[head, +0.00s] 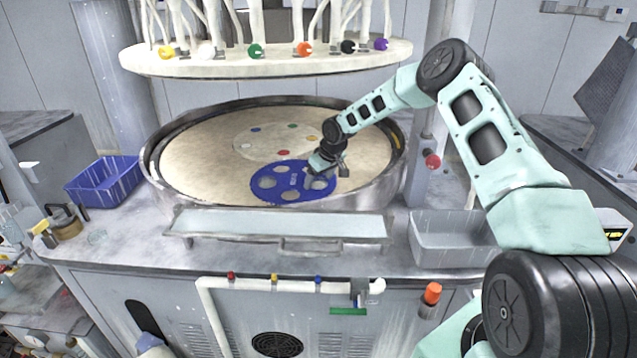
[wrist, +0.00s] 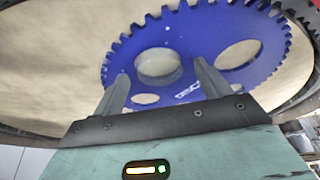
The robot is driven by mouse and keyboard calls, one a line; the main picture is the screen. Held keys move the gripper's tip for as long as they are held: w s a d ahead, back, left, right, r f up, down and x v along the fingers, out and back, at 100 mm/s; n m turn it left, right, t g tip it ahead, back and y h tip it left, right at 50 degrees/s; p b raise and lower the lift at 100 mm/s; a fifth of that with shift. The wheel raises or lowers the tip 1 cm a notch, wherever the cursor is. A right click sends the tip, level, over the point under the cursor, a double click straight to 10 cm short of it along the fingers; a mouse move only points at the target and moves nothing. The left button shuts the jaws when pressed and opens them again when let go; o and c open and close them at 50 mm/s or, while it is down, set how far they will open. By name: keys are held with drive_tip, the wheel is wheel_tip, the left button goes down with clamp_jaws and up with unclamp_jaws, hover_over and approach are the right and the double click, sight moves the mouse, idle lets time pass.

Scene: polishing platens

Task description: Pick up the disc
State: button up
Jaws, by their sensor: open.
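A blue toothed carrier (head: 293,178) with several round holes lies on the tan platen, near its front. It fills much of the wrist view (wrist: 190,32). A pale round disc (wrist: 158,65) seems to sit in one hole; it looks greyer than the platen seen through the hole to the right. I cannot tell its edge clearly from the hole's rim. My gripper (wrist: 160,74) is open and empty, with its two fingers apart on either side of that hole's near edge. In the head view my gripper (head: 319,172) is low over the carrier's right part and hides some of it.
A raised metal rim (head: 160,182) rings the platen (head: 205,150). A pale upper plate (head: 270,62) with coloured knobs hangs above. A blue bin (head: 105,183) stands left, a grey tray (head: 450,238) right, and a pale shelf (head: 275,224) lies in front.

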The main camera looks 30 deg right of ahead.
drive_tip(key=shift+s+f, duration=0.1)
drive_tip(key=shift+f, duration=0.25)
drive_tip(key=c, duration=1.1)
